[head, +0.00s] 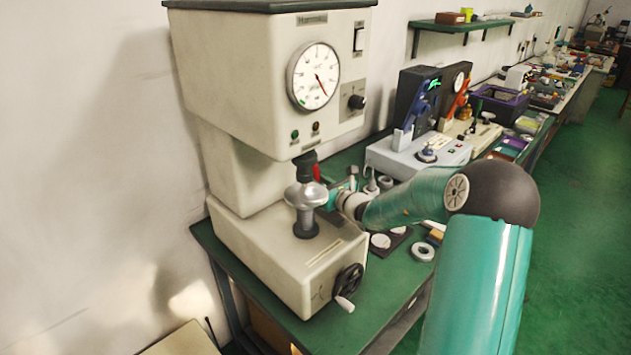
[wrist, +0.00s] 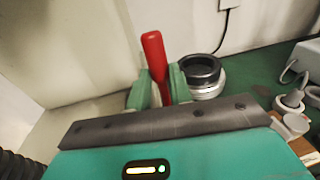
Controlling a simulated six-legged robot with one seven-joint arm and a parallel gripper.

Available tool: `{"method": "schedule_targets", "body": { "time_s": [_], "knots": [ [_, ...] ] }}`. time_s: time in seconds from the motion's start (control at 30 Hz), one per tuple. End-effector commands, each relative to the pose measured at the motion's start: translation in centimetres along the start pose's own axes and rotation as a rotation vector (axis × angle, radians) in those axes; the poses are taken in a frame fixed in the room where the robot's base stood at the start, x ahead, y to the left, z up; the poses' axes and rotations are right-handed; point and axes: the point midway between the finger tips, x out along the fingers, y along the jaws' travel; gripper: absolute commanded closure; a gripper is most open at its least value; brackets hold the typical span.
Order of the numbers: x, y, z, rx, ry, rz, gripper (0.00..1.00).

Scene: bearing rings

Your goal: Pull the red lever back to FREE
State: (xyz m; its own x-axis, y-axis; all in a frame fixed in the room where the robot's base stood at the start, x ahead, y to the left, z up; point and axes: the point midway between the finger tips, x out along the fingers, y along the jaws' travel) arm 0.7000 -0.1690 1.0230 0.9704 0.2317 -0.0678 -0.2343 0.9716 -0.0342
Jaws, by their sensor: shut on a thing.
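The red lever (wrist: 154,55) stands up between the two green fingers of my gripper (wrist: 156,90) in the wrist view, tilted slightly left at its top. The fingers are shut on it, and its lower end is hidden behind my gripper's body. In the head view a small part of the red lever (head: 316,172) shows beside the column of the cream testing machine (head: 262,70). My gripper (head: 333,184) reaches it from the right, and its fingertips are hard to make out there. No FREE marking is legible.
A grey instrument box (head: 415,158) stands behind my arm. Rings lie on the green bench (head: 375,290). A dark ring on a pale one (wrist: 203,75) stands right of my fingers.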

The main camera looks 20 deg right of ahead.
Motion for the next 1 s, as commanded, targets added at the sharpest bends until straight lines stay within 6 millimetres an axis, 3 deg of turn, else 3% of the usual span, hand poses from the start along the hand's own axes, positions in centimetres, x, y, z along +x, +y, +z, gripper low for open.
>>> {"method": "schedule_targets", "body": {
  "time_s": [0.5, 0.53, 0.57, 0.87, 1.0],
  "knots": [
    [-1.0, 0.1, -0.2, 0.01, -0.067, 0.0, 1.0],
    [-1.0, 0.1, -0.3, 0.01, -0.067, 0.0, 0.73],
    [-1.0, 0.1, -0.2, 0.01, -0.067, 0.0, 0.69],
    [-1.1, -0.1, -0.1, 0.01, -0.069, -0.002, 0.69],
    [-2.2, -0.2, -0.2, 0.009, -0.068, -0.004, 0.69]
  ]
}}
